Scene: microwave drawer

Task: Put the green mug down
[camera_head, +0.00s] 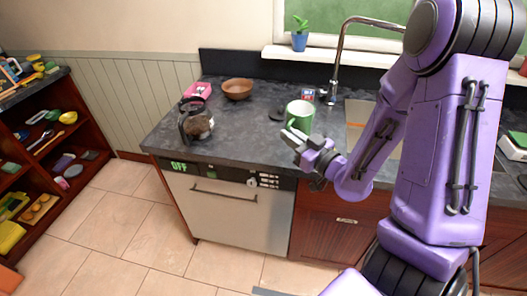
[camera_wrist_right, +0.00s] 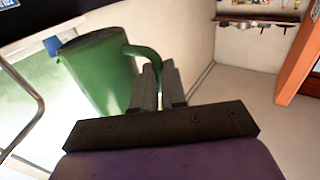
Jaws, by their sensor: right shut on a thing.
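The green mug (camera_head: 300,115) shows at the counter's front part, left of the faucet. It looks upright in the head view. My right gripper (camera_head: 295,138) comes in from the right and is at the mug's near side. In the right wrist view the green mug (camera_wrist_right: 98,75) fills the left, and my right gripper (camera_wrist_right: 158,88) is shut on its handle. Whether the mug's base touches the counter or hangs just above it, I cannot tell. My left gripper is not in view.
The dark counter (camera_head: 240,140) holds a coffee pot (camera_head: 196,120), a brown bowl (camera_head: 237,88) and a pink item (camera_head: 198,90) to the left. The faucet (camera_head: 340,55) rises behind the mug. Bare counter lies between coffee pot and mug.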

